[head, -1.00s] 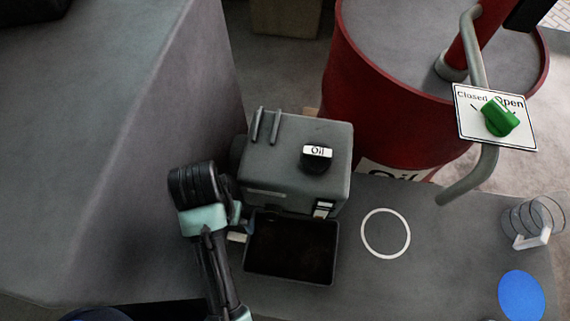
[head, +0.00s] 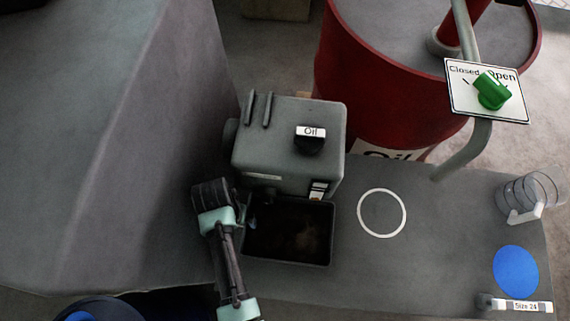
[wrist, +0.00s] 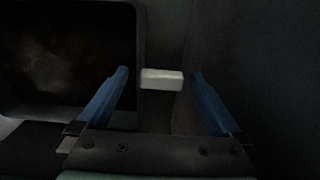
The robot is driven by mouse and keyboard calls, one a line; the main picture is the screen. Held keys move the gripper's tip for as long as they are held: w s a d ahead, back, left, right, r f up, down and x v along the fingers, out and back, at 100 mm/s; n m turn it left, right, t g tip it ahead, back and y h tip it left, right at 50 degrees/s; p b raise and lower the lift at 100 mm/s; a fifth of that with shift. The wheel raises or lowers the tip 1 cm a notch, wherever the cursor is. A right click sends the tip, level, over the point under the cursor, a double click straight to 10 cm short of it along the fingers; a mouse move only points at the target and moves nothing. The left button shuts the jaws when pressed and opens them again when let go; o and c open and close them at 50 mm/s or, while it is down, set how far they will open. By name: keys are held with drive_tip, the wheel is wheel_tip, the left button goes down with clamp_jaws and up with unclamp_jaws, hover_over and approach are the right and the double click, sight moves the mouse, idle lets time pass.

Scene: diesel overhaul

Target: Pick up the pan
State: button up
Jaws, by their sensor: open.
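The pan (head: 285,262) is a dark rectangular tray with murky dark brown contents, sitting level on the grey surface below the oil box. It also shows at the left of the wrist view (wrist: 139,30). Its short white handle (wrist: 161,80) sticks out from the side toward my gripper. My gripper (wrist: 160,74) has its blue fingers apart, one on each side of the handle, with a gap to the right finger; I cannot tell if the left one touches. In the head view my gripper (head: 249,222) is at the pan's left side, and the handle is hidden there.
The grey oil box (head: 290,160) with a black cap stands directly behind the pan. A red oil drum (head: 350,80) and a valve with a green knob (head: 492,90) are behind right. A clear jug (head: 526,195) stands right. The surface around the white ring (head: 382,236) is clear.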

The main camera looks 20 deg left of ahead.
drive_tip(key=shift+c, duration=0.3)
clamp_jaws()
idle(0.3)
